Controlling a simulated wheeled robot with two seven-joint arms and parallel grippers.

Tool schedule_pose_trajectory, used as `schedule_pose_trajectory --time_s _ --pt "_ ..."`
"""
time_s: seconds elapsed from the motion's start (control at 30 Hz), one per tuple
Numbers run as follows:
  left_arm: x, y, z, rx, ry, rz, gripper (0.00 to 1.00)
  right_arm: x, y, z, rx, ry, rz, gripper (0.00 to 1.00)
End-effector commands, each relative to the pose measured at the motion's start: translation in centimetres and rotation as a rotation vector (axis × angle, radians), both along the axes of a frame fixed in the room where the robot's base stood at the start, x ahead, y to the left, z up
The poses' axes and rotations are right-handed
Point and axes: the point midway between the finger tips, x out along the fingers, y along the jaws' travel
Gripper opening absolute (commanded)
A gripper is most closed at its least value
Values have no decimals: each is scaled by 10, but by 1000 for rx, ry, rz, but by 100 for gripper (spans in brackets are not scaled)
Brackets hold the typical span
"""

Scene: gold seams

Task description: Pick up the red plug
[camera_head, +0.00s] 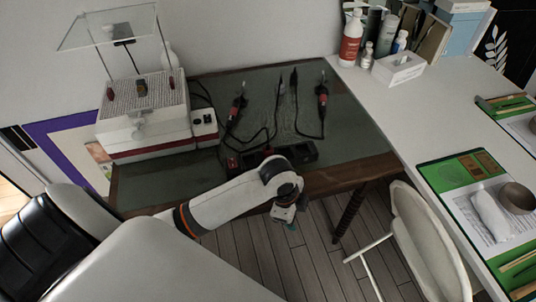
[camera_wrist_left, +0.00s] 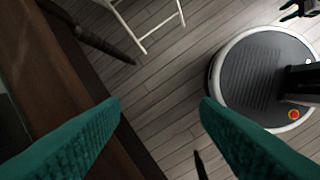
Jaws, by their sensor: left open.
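No single red plug stands out. On the dark table (camera_head: 355,145), small red-and-black pieces on black leads lie at the left (camera_head: 238,103) and right (camera_head: 322,95). A small red piece (camera_head: 232,163) also shows near the table's front edge, left of a dark block (camera_head: 300,152). They are too small to tell apart. My left gripper (camera_head: 284,213) hangs down just off the table's front edge, apart from these pieces. In the left wrist view its two green fingers (camera_wrist_left: 160,106) are wide open with nothing between them.
A white-and-red box with a clear raised lid (camera_head: 150,125) stands at the table's back left. A white chair (camera_head: 425,245) stands at the front right. A white table (camera_head: 400,110) with bottles and green mats is at the right. My round base (camera_wrist_left: 262,85) shows on the floor.

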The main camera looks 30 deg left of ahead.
Motion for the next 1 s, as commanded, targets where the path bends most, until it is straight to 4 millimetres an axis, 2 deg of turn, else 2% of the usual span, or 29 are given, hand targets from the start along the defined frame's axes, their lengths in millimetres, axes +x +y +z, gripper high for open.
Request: schedule_pose_trajectory --time_s 0.03,0.17,0.23,0.4,0.53,0.67,0.73,0.8,1.0 --pt "11 6 7 26 -7 -65 56 2 2 0 2 -4 0 36" --pt "36 22 23 88 -5 -250 56 6 5 0 7 -10 0 36" --pt "51 36 37 128 3 -362 56 6 7 0 8 -10 0 36" --pt "92 91 88 229 42 -651 56 7 7 -1 10 -11 0 36" --pt "110 130 130 259 73 -811 56 7 7 -1 9 -11 0 36" --pt "117 153 156 261 86 -898 56 7 6 -2 9 -11 0 36" --pt "117 160 161 259 92 -921 56 7 6 -1 8 -12 0 36" --pt "118 162 158 257 93 -932 56 7 5 -1 7 -12 1 36" --pt "117 161 123 255 95 -936 56 7 2 1 2 -11 1 36"
